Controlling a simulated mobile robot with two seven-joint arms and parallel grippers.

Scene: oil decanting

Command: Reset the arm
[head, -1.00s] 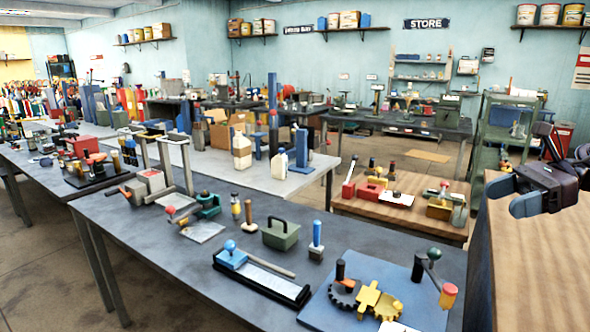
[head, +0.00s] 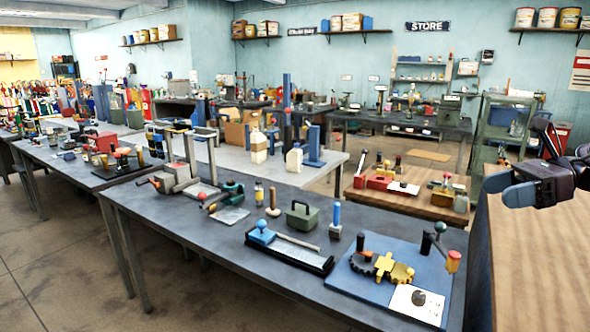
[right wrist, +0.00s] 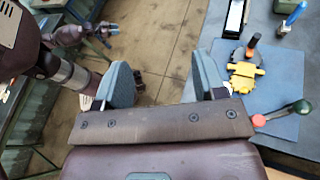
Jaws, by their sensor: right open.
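My right gripper (head: 500,186) is at the right edge of the head view, in front of a wooden surface. Another dark arm with a gripper (right wrist: 75,35) shows at the upper left of the right wrist view. It looks like my left one, but its jaws are too unclear to judge. No left gripper shows in the head view.
A wooden surface (head: 545,270) fills the right edge. A grey workbench (head: 190,222) holds a blue board (head: 350,282) with gears and a crank, a green box (head: 300,215) and several tools. White jugs (head: 293,158) stand behind. Bare floor (head: 60,270) lies at left.

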